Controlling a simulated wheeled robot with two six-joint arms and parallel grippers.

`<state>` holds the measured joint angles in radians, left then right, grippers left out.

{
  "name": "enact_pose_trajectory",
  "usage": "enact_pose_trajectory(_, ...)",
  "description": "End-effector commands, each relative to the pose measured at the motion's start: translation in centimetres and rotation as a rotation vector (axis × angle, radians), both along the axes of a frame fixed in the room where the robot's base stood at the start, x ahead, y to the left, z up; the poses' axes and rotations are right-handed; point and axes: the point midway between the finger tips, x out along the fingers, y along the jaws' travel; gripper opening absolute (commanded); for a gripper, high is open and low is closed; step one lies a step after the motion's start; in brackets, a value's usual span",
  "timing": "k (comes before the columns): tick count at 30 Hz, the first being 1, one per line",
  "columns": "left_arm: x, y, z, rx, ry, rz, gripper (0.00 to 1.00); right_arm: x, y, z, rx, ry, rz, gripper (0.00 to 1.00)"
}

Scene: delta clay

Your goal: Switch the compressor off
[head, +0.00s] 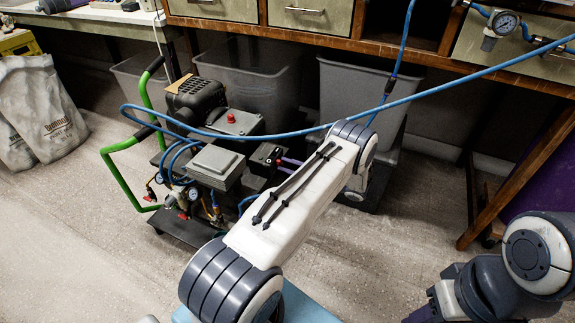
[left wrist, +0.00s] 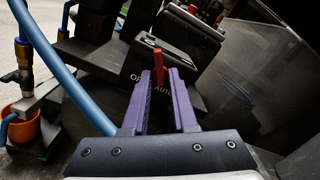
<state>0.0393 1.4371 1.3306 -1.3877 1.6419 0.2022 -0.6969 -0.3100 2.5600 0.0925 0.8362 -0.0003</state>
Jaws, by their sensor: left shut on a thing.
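The compressor (head: 215,165) stands on the floor, a dark machine with green handles and a red knob (head: 231,118) on top. In the left wrist view its black switch box (left wrist: 180,62) carries a red lever (left wrist: 158,62) and the words OFF at left and AUTO at right. The lever stands nearly upright, close above AUTO. My left gripper (head: 287,161) reaches the box from the right; its purple fingers (left wrist: 162,80) are shut on the red lever. The lever's lower part is hidden between the fingers.
A blue air hose (head: 440,92) runs above my left arm to the compressor. Grey bins (head: 262,80) stand behind it under a wooden workbench (head: 370,45). White sacks (head: 40,115) lean at the far left. Floor at lower left is clear.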

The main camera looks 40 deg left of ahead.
Motion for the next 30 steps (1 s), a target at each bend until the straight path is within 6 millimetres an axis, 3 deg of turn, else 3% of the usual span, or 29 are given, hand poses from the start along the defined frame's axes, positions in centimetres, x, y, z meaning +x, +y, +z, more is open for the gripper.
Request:
enact_pose_trajectory(9,-0.03,-0.23,-0.05,0.029,-0.117,-0.001,0.00,0.00,0.00,0.14,0.000,0.000,0.000,0.42)
enact_pose_trajectory(25,-0.11,-0.10,-0.08,0.033,-0.139,0.001,0.00,0.00,0.00,0.15,0.000,0.000,0.000,0.42)
enact_pose_trajectory(28,-0.12,-0.06,-0.08,0.033,-0.139,0.001,0.42,0.00,0.00,0.15,0.000,0.000,0.000,0.42)
enact_pose_trajectory(30,-0.11,-0.03,-0.08,0.034,-0.139,0.001,0.42,0.00,0.00,0.15,0.000,0.000,0.000,0.42)
